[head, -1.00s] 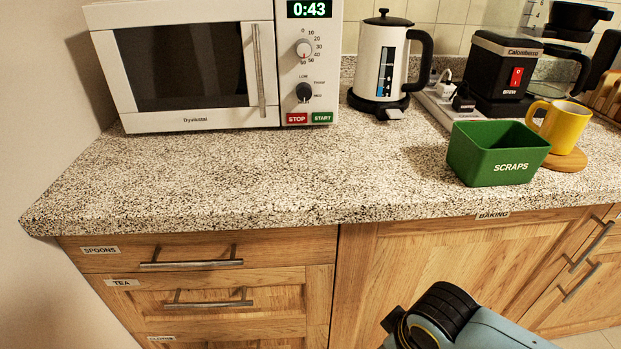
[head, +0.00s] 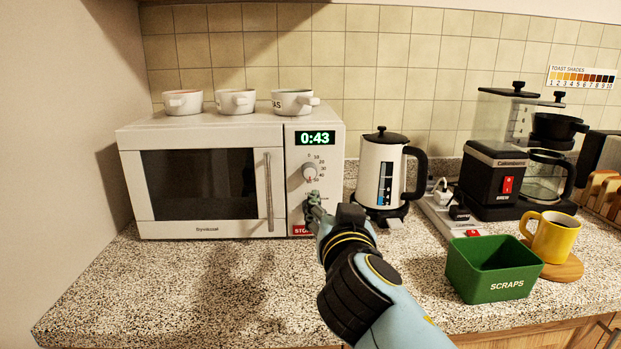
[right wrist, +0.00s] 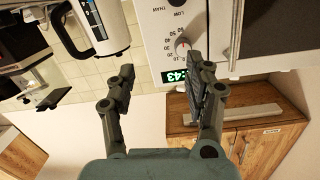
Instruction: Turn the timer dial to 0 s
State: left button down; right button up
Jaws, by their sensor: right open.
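The white microwave (head: 200,180) stands on the counter against the tiled wall. Its green display (head: 315,138) reads 0:43. The round timer dial (head: 309,172) sits below the display, with numbers around its edge. It also shows in the right wrist view, where the scene is upside down, as a pale knob (right wrist: 182,44) near the display (right wrist: 173,76). My right gripper (head: 314,203) is in front of the control panel, just below the timer dial, hiding the lower knob. In the right wrist view my right gripper (right wrist: 162,82) is open and empty, with one finger near the dial. My left gripper is not in view.
A white kettle (head: 382,168) stands close to the microwave's right. A green scraps bin (head: 490,270), a yellow mug (head: 556,236) and a coffee maker (head: 495,185) are further right. The counter in front is clear.

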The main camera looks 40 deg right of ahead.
aim_at(310, 174)
jog(key=shift+t, duration=0.8)
jog(key=w+d+p, duration=0.1)
jog(key=w, duration=0.2)
jog(key=w+r+p, duration=0.1)
jog(key=w, duration=0.3)
jog(key=w+d+p, duration=0.1)
jog(key=w, duration=0.3)
jog(key=shift+d+r, duration=0.35)
jog(key=shift+r, duration=0.05)
jog(key=shift+w+d+f, duration=0.1)
jog(key=shift+w+d, duration=0.2)
jog(key=shift+w, duration=0.1)
grip_shut()
